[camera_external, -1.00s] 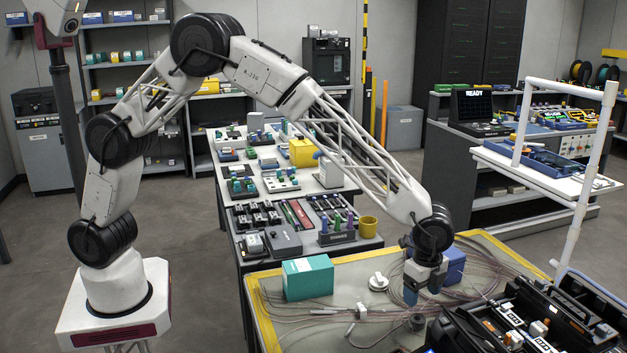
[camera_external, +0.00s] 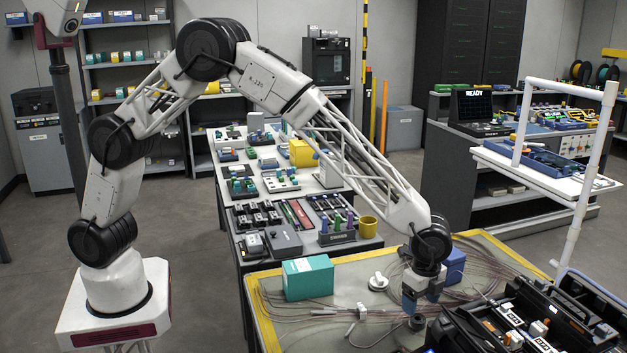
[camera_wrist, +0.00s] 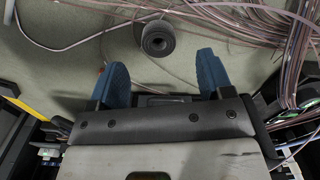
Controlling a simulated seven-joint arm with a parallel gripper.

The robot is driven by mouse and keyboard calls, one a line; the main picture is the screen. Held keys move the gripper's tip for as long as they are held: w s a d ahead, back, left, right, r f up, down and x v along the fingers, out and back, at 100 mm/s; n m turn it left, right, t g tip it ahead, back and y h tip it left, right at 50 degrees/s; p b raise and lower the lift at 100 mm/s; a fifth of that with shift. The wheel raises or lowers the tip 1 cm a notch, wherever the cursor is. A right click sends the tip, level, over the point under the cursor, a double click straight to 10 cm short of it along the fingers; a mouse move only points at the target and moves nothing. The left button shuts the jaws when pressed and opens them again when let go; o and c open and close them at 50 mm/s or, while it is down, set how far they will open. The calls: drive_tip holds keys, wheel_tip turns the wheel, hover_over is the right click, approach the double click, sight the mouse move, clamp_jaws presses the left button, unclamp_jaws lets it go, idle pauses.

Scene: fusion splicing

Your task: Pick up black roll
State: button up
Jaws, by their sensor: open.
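The black roll (camera_wrist: 157,39) lies on the grey-green mat in the wrist view, a small dark cylinder with a hole in its visible end. It sits just beyond my gripper (camera_wrist: 162,76), between the lines of its two blue fingers but apart from them. The fingers are spread open and empty. In the external view the roll (camera_external: 417,322) is a small dark shape on the table, just below and right of my gripper (camera_external: 409,308).
Thin pinkish cables (camera_wrist: 235,18) lie coiled close to the roll. A teal box (camera_external: 307,278), a white round piece (camera_external: 378,282) and a blue box (camera_external: 453,266) stand on the yellow-edged table (camera_external: 262,318). An open black case (camera_external: 540,325) with tools fills the right front.

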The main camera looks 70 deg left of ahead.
sight(418, 318)
drive_tip(key=shift+d+f, duration=0.1)
drive_tip(key=shift+f, duration=2.5)
drive_tip(key=c, duration=1)
drive_tip(key=shift+r, duration=0.1)
wheel_tip(418, 318, up, 10)
